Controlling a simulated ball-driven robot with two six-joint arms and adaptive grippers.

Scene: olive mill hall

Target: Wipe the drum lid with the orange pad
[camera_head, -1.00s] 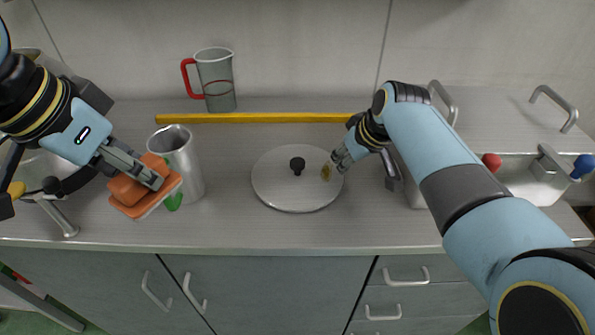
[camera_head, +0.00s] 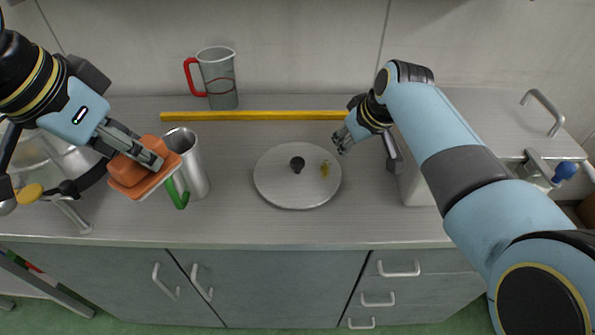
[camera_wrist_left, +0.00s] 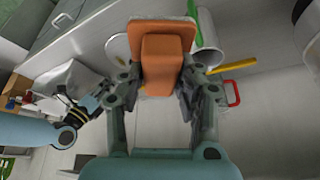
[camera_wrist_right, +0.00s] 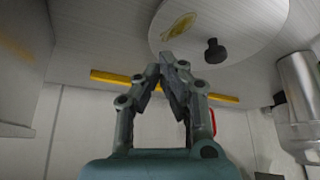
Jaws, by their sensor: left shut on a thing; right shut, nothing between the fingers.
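The drum lid (camera_head: 285,190) is a round grey disc with a black knob (camera_head: 297,164), lying on the counter in the head view. A yellow-brown smear (camera_head: 325,169) marks its right side; it also shows in the right wrist view (camera_wrist_right: 180,26). My left gripper (camera_head: 152,158) is shut on the orange pad (camera_head: 130,172), held up at the left in front of a metal cup. The pad also shows in the left wrist view (camera_wrist_left: 165,55). My right gripper (camera_head: 342,148) is shut and empty, just beyond the lid's upper right edge.
The metal cup (camera_head: 188,150) with a green handle (camera_head: 180,194) stands between the pad and the lid. A jug with a red handle (camera_head: 218,75) and a yellow bar (camera_head: 250,116) are at the back. The counter in front of the lid is clear.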

